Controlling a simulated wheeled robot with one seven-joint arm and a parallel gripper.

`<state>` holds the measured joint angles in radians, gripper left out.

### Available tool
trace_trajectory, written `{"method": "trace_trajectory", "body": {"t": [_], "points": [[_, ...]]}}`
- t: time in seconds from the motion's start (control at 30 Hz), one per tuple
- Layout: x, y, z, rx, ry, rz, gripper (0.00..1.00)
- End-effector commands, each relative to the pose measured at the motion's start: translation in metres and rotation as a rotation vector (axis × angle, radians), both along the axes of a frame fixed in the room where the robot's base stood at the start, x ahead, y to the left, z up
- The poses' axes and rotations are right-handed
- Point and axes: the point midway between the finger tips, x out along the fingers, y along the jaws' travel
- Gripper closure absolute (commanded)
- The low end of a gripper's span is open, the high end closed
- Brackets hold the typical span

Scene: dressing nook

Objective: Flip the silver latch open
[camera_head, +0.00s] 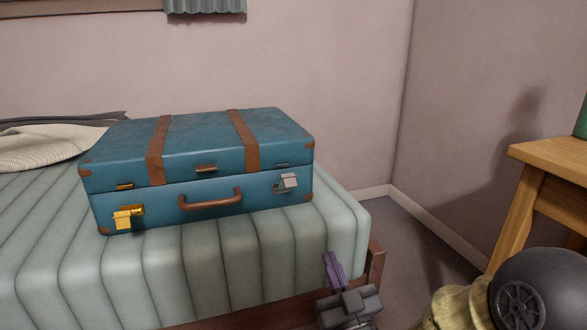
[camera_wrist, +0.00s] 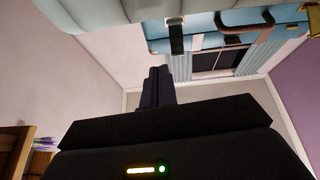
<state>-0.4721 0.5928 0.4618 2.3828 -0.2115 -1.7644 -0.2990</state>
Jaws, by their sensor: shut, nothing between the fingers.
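The blue suitcase (camera_head: 200,150) lies flat with its lid down on the bed. The silver latch (camera_head: 289,181) is on the right of its front face, below a small catch on the lid edge. The gold latch (camera_head: 126,218) is on the left of the front. My gripper (camera_head: 331,258) is below and right of the silver latch, apart from it, with its fingers together and empty. In the wrist view, the fingers (camera_wrist: 157,74) point toward the suitcase underside area, and a dark, shaded latch (camera_wrist: 176,38) shows just above them, likely the silver one.
The ribbed pale bed (camera_head: 225,260) carries the suitcase, with its wooden frame (camera_head: 375,262) near my gripper. A brown handle (camera_head: 210,200) sits between the latches. A wooden table (camera_head: 545,152) stands at right, with a dark round object (camera_head: 545,285) below it. Floor between is clear.

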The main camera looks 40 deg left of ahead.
Motion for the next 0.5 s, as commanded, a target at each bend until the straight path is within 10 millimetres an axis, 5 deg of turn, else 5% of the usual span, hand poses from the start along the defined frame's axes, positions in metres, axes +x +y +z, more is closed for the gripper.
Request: {"method": "trace_trajectory", "body": {"t": [0.03, 0.27, 0.5], "points": [[0.014, -0.008, 0.019, -0.064, 0.024, -0.027, 1.00], [0.068, -0.062, 0.028, -0.370, 0.230, -0.160, 1.00], [0.098, -0.154, 0.038, -0.616, 0.528, -0.334, 1.00]]}}
